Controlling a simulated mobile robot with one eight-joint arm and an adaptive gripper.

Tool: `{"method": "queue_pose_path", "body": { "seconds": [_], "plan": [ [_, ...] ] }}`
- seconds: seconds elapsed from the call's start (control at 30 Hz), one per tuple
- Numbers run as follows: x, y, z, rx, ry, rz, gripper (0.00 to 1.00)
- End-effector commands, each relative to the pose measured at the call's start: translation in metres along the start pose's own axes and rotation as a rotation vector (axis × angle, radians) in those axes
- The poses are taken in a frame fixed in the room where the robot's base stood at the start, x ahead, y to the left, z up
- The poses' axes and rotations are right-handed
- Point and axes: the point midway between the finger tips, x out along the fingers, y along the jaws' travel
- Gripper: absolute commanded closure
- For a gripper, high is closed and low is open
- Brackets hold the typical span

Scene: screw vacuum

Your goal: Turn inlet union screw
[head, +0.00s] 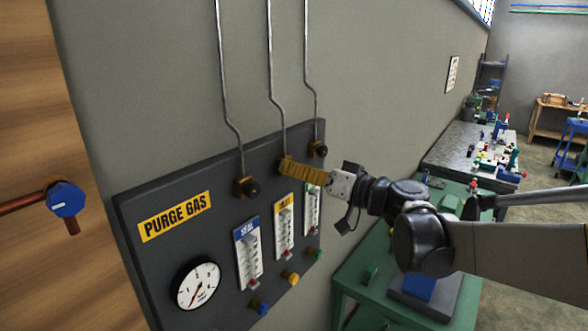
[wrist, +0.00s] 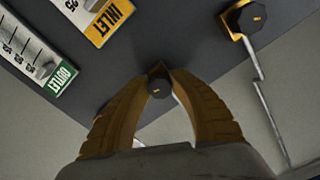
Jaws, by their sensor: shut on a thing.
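The inlet union screw (wrist: 159,88) is a dark faceted knob. In the wrist view it sits between the fingertips of my gripper (wrist: 160,74), which is shut on it from both sides. In the head view my gripper (head: 286,164) reaches from the right to the middle union on the dark purge gas panel (head: 150,263), at the foot of the middle pipe (head: 272,80). The yellow fingers hide most of that screw there. The yellow INLET label (wrist: 110,22) shows at the top of the wrist view.
The seal-side union (head: 246,187) is left of my gripper and the outlet-side union (head: 318,149) is right. Flow meters (head: 248,258) and a round gauge (head: 197,284) are below. A green table (head: 350,265) stands beneath my arm; a cluttered bench (head: 455,150) is behind.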

Motion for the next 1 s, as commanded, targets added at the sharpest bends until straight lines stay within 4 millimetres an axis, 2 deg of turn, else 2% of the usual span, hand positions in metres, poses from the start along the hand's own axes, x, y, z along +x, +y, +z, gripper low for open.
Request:
{"method": "queue_pose_path", "body": {
  "seconds": [0.03, 0.07, 0.1, 0.13, 0.43, 0.57, 1.0],
  "plan": [
    [0.000, 0.000, 0.002, -0.002, -0.003, -0.001, 1.00],
    [0.000, 0.000, 0.002, -0.002, -0.003, -0.001, 0.68],
    [0.000, 0.000, 0.002, -0.002, -0.003, -0.001, 0.55],
    [0.000, 0.000, 0.002, -0.001, -0.003, -0.001, 0.49],
    [-0.001, 0.000, 0.001, -0.001, -0.001, 0.000, 0.49],
    [-0.012, 0.000, 0.000, 0.000, 0.000, 0.001, 0.49],
    [-0.102, 0.001, 0.000, -0.001, 0.000, 0.002, 0.49]
  ]
}}
